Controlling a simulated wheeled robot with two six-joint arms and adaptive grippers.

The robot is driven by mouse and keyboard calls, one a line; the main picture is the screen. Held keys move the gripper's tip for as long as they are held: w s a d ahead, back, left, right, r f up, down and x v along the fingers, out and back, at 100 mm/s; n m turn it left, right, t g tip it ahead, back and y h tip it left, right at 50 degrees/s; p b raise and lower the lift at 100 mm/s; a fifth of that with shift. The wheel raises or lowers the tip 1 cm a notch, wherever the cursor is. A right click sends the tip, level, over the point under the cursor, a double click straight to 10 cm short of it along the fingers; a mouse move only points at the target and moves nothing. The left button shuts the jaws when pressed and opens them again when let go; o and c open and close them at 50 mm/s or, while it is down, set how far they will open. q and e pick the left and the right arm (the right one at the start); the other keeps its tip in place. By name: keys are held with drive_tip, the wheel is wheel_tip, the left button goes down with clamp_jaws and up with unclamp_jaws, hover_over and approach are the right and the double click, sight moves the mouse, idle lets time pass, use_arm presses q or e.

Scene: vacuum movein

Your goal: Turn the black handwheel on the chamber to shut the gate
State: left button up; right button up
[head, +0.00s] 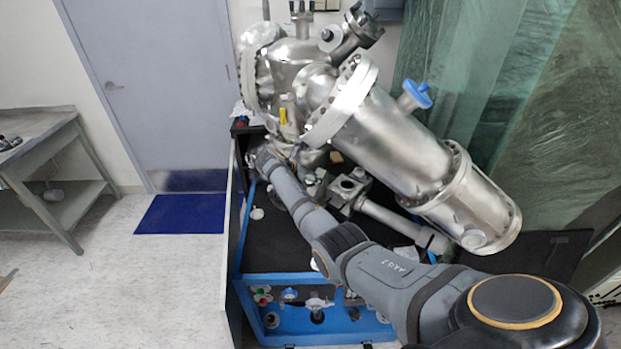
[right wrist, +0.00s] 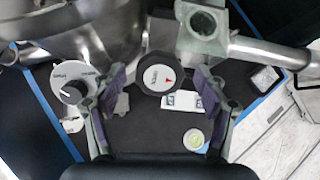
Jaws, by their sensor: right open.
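The black handwheel (right wrist: 146,85) shows in the right wrist view as a faceted black knob with a white centre label and a red mark. My right gripper (right wrist: 158,82) is open, with one finger to each side of the handwheel. A gap shows between each finger and its rim; I cannot tell how far the fingers reach along it. In the head view my right arm reaches from the lower right to the steel chamber (head: 302,52), and the gripper is hard to make out at its base. The handwheel is not distinguishable there. My left gripper is not in view.
A second knob with a black grip and silver dial (right wrist: 72,91) sits left of the fingers. A steel pipe fitting (right wrist: 205,30) stands close at the upper right. The blue-framed cart (head: 330,278) carries the chamber.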

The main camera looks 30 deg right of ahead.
drive_tip(key=shift+x, duration=0.95)
drive_tip(key=c, duration=1.2)
drive_tip(key=shift+o, duration=0.2)
